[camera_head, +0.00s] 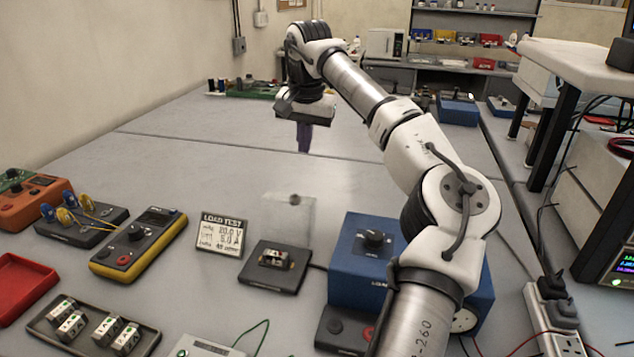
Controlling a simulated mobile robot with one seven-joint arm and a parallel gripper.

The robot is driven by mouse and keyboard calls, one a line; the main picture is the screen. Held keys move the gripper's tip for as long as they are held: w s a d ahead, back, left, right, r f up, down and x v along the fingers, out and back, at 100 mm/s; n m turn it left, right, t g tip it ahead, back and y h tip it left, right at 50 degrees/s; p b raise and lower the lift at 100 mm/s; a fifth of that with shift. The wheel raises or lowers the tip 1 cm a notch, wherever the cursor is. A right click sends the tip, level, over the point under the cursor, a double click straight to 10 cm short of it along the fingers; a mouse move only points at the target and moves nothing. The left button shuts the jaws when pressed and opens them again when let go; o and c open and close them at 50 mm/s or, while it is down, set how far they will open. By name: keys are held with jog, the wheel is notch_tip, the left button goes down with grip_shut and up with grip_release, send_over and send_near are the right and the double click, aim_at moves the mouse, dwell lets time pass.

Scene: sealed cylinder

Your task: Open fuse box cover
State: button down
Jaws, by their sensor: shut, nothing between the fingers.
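The fuse box has a dark base (262,279) with a small fuse block (276,258) on it, in the lower middle of the head view. Its clear cover (285,222) stands up over the rear of the base, with a dark round knob (295,199) near its top. The front of the base and the fuse block look uncovered. The cover is faint, so its exact tilt is hard to tell. My gripper (304,148) points down beyond the cover and above the bench, apart from it. Its fingers are shut and empty.
A blue load box (358,259) stands right of the fuse box, partly behind my arm. A "LOAD TEST" card (221,233), a yellow multimeter (138,245) and a fuse tray (143,346) lie to the left. The bench (215,150) around my gripper is clear.

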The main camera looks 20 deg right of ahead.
jog(key=s+f+g+p, duration=0.1)
jog(key=s+f+p, duration=0.2)
jog(key=f, duration=0.6)
jog(key=shift+s+d+f+h, duration=0.2)
jog(key=shift+s+f+h, duration=0.1)
jog(key=shift+s+h, duration=0.15)
